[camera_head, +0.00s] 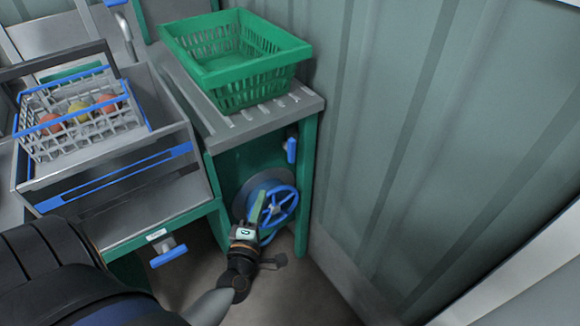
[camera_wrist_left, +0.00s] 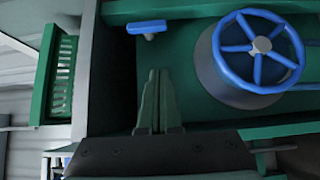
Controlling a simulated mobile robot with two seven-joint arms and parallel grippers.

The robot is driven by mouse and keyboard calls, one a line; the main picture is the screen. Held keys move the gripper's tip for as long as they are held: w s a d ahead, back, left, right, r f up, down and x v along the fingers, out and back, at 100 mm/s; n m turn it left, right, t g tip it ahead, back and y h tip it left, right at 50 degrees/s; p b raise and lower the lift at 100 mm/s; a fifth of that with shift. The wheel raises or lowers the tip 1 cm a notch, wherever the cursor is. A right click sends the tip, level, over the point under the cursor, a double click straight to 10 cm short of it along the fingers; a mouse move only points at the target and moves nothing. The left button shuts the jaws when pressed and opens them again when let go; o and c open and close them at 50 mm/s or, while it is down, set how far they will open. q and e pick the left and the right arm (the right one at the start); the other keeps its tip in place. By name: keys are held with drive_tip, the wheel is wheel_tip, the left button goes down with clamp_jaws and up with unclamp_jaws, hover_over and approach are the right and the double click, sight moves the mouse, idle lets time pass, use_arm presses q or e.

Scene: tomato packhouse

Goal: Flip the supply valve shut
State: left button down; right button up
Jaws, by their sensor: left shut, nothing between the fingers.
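A small blue lever handle (camera_head: 291,150) sits upright on the green cabinet, under the right end of the slatted top. In the left wrist view the blue lever (camera_wrist_left: 147,28) lies beyond and slightly left of my fingertips, apart from them. A blue spoked handwheel (camera_head: 278,205) is on a round grey-blue housing lower down. The handwheel (camera_wrist_left: 258,50) is right of my fingers in the wrist view. My left gripper (camera_head: 260,198) is shut and empty, in front of the housing in the head view. I cannot tell which blue handle is the supply valve. My right gripper is not in view.
A green basket (camera_head: 240,55) stands on the slatted top (camera_head: 243,122). A grey basin (camera_head: 185,160) at left holds a white wire crate (camera_head: 75,140) with tomatoes. Another blue handle (camera_head: 168,255) is below it. A corrugated wall (camera_head: 400,140) closes off the right.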

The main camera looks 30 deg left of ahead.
use_arm(q)
drive_tip(key=b, duration=0.1)
approach(292, 151)
drive_tip(key=w+a+f, duration=0.3)
drive_tip(key=w+a, duration=0.2)
drive_tip(key=shift+w+d+f, duration=0.1)
drive_tip(key=shift+w+d, duration=0.2)
drive_tip(key=shift+w, duration=0.1)
drive_tip(key=shift+f, duration=0.1)
idle(0.4)
drive_tip(key=shift+b, duration=0.8)
